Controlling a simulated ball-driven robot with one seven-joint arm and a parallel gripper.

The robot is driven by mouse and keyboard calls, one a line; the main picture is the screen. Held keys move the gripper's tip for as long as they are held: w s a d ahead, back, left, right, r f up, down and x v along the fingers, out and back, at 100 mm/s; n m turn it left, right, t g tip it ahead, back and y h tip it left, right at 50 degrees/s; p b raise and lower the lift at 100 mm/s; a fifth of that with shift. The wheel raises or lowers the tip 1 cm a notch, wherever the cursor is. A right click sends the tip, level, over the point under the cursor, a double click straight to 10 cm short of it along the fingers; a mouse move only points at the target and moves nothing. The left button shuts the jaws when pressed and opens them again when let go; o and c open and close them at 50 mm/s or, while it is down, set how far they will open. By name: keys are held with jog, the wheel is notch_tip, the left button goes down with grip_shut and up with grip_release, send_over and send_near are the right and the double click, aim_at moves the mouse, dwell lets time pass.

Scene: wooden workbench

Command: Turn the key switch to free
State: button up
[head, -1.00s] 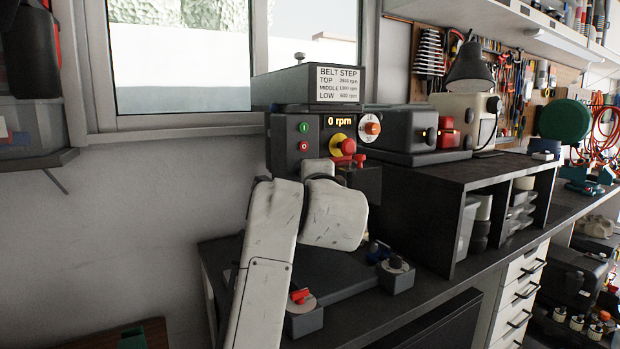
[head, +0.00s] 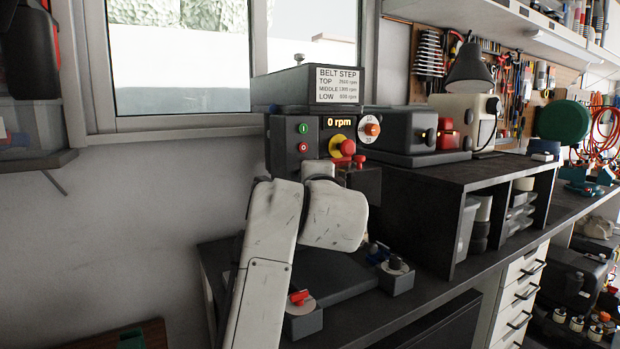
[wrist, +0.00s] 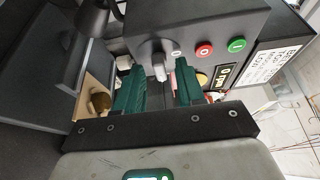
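A grey key-like knob (wrist: 158,66), which I take for the key switch, sticks out from the dark control box (wrist: 185,30) in the wrist view. It stands in line with the red and green buttons, beside a small pale mark (wrist: 176,52). My gripper (wrist: 159,82) is open, its two green fingers apart. The knob shows in the gap between them, near the fingertips; I cannot tell whether they touch it. No free label is legible. In the head view my white arm covers that part of the control box (head: 283,145), hiding the knob and my fingers.
The box carries a green button (head: 303,128), a red button (head: 303,147), a 0 rpm display (head: 339,122), a red-and-yellow stop button (head: 347,147) and a dial (head: 371,130). Low switch boxes (head: 303,320) stand on the bench below. A dark shelf (head: 460,172) stands right.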

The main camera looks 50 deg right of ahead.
jog(key=b+v, duration=0.1)
jog(key=v, duration=0.9)
jog(key=shift+s, duration=0.25)
jog(key=shift+a, duration=0.15)
